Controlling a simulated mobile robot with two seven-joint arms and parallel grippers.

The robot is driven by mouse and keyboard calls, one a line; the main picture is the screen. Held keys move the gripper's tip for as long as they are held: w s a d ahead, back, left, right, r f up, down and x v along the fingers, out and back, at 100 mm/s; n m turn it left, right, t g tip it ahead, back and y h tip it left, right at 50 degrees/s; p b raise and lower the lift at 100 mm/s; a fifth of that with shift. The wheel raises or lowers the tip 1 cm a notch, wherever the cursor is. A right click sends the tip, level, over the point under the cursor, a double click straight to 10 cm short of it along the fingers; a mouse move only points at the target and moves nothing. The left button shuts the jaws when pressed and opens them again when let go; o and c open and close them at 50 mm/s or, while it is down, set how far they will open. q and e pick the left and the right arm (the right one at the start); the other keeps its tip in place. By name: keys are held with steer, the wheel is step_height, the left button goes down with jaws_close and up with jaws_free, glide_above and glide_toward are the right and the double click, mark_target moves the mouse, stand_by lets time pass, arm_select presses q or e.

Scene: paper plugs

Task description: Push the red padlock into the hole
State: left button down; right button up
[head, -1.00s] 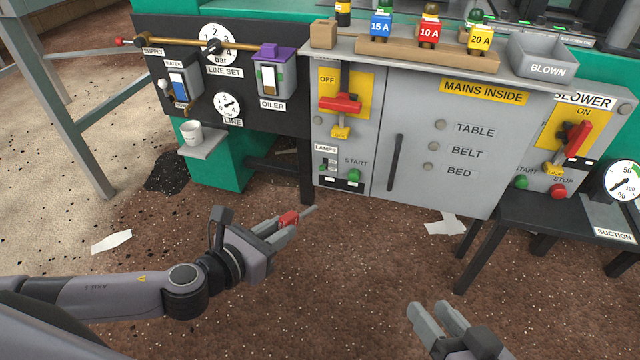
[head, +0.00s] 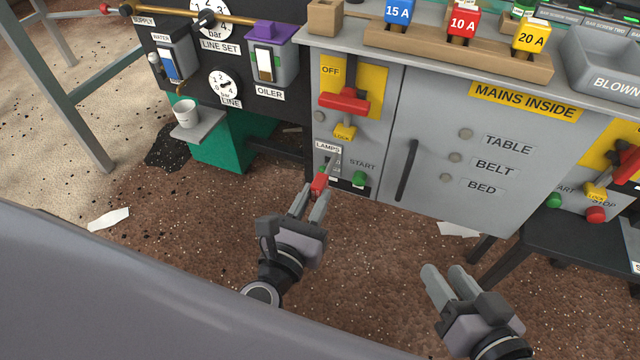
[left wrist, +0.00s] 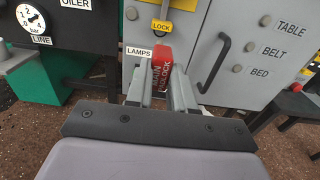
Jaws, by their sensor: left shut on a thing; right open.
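The red padlock (head: 320,182) is held between the fingertips of my left gripper (head: 316,194), in front of the lower part of the grey panel. Its grey shackle (head: 337,161) points up toward the panel. In the left wrist view the padlock (left wrist: 162,67) shows upright lettering and covers part of the panel behind. The yellow LOCK tab (head: 345,132) sits below the red switch handle (head: 344,101), above the padlock and apart from it. I cannot make out a hole in the tab. My right gripper (head: 446,276) is open and empty, low at the right.
A cup (head: 185,113) rests on a small shelf at left. The floor in front is mostly clear.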

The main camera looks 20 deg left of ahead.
mark_target(332, 161)
arm_select(q)
steer(key=shift+s, duration=0.1)
steer(key=shift+s+r+p, duration=0.1)
steer(key=shift+r+p, duration=0.05)
steer(key=shift+p, duration=0.15)
steer(key=shift+w, duration=0.2)
steer(key=shift+w+d, duration=0.1)
steer(key=shift+w, duration=2.65)
steer(key=shift+p, duration=0.7)
steer(key=shift+w, duration=2)
steer(key=c, duration=0.9)
jaws_free()
